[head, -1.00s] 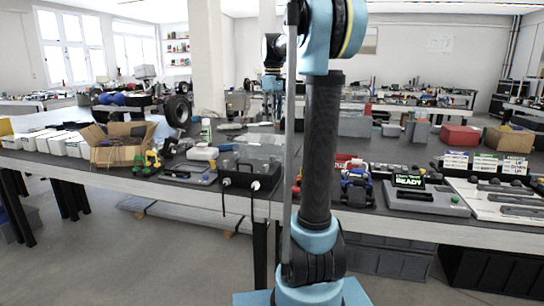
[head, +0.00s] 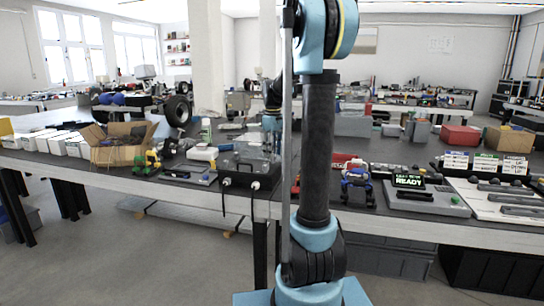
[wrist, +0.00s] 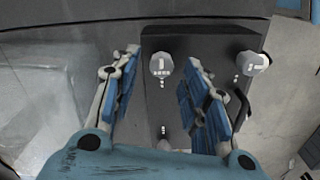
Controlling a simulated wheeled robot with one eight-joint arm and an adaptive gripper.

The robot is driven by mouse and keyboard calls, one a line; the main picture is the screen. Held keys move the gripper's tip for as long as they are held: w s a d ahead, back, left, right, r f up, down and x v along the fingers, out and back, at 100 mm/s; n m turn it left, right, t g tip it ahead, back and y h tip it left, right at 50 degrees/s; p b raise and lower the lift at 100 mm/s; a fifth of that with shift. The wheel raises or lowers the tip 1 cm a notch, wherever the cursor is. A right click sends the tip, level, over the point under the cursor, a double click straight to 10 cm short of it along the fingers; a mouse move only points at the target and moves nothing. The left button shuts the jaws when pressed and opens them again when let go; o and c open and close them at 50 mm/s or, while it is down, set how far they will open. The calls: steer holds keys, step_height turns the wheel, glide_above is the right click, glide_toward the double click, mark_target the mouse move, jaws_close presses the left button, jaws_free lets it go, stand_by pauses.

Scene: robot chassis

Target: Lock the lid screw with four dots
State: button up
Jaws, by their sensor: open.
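A black box (head: 262,182) with a clear top part (head: 248,155) stands at the table's front edge, left of my arm. In the wrist view the dark box surface (wrist: 205,45) carries a pale screw knob (wrist: 161,66) with a column of small dots below it, too small to count surely. A second knob (wrist: 254,63) sits to the right, with dots beside it. A third knob (wrist: 164,145), low in the picture, is partly hidden by my gripper. My gripper (wrist: 167,75) is open, its fingers on either side of the first knob, apparently not touching it.
A cardboard box (head: 118,150) and a small green-yellow toy (head: 148,162) lie to the left. A grey device with a READY display (head: 410,182) stands to the right. The table front edge (head: 130,183) is close to the black box.

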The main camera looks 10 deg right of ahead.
steer(key=shift+f, duration=0.8)
jaws_close()
